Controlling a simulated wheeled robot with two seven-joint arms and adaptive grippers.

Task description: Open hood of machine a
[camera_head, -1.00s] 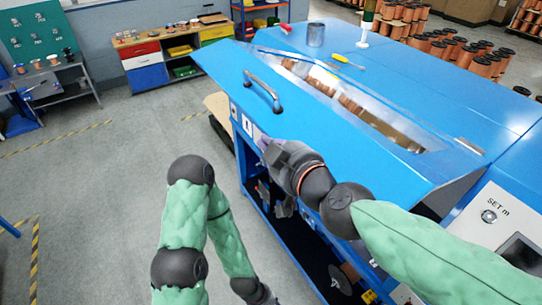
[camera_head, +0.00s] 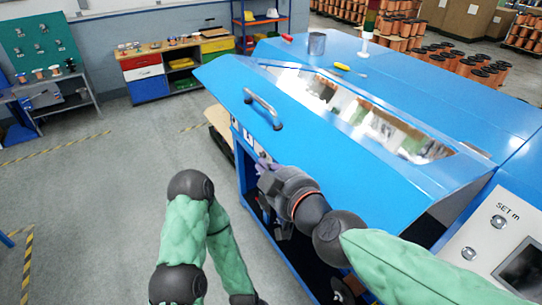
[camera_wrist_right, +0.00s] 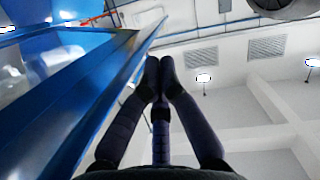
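The blue hood (camera_head: 225,85) of the machine has a grey bar handle (camera_head: 262,108) and a long clear window (camera_head: 375,120). A dark gap shows under its right end, so it looks partly raised. My right gripper (camera_head: 263,167) is at the hood's front edge, below the handle and apart from it.
A control panel (camera_head: 490,240) marked SET m is at the right. A metal can (camera_head: 317,43) and a yellow-handled tool (camera_head: 343,68) lie on the machine's top. A drawer cabinet (camera_head: 145,72) stands behind.

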